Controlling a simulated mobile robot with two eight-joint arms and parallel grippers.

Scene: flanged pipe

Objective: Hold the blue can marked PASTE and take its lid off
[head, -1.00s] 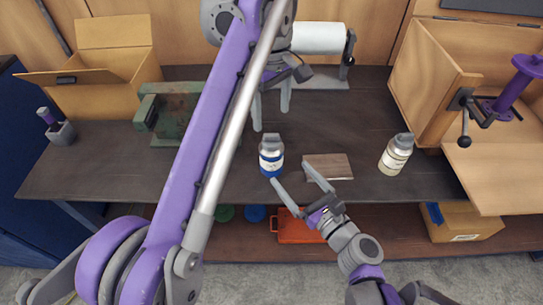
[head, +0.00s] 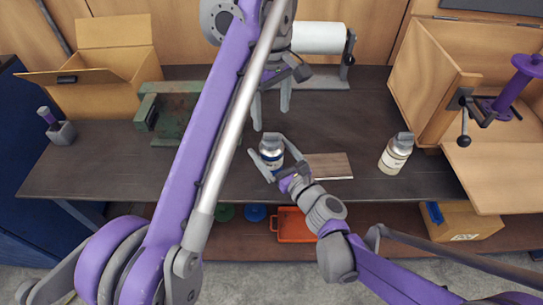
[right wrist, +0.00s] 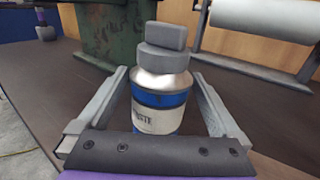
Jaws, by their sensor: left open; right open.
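The blue can marked PASTE (head: 271,156) stands upright on the dark bench, with its grey lid (head: 271,140) on top. In the right wrist view the can (right wrist: 159,110) shows a blue and white label reading partly "STE", and the grey lid (right wrist: 164,53) has a block-shaped grip. My right gripper (head: 276,155) is open, with one finger on each side of the can; gaps show between fingers and can in the wrist view. My left gripper (head: 271,112) is open and empty, pointing down above and behind the can.
A similar can with a pale label (head: 395,155) stands to the right. A flat wooden board (head: 330,166) lies beside my right gripper. A green vise (head: 175,108), a paper roll (head: 318,38) and an open cardboard box (head: 112,85) are farther back.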

